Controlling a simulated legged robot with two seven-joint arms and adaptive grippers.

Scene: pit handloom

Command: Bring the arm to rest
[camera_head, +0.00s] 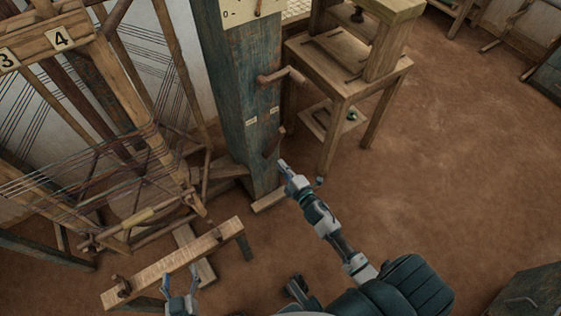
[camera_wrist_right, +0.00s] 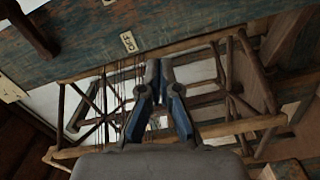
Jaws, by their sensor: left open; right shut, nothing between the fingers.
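My right arm (camera_head: 338,238) reaches up and left from the bottom of the head view. Its gripper (camera_head: 283,165) is shut and empty, near the lower part of a blue-grey wooden post (camera_head: 238,85); whether it touches the post cannot be told. In the right wrist view the right gripper's (camera_wrist_right: 159,66) fingers come together at the tips with nothing between them. My left gripper (camera_head: 180,278) is at the bottom edge of the head view, open and empty, just below a wooden beam (camera_head: 190,256).
A wooden loom frame (camera_head: 110,90) with threads fills the left. Wooden pegs (camera_head: 281,75) stick out of the post. A wooden stand (camera_head: 345,72) is right of the post. The brown floor (camera_head: 460,150) at right is open, with a dark box (camera_head: 530,295) at the lower right corner.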

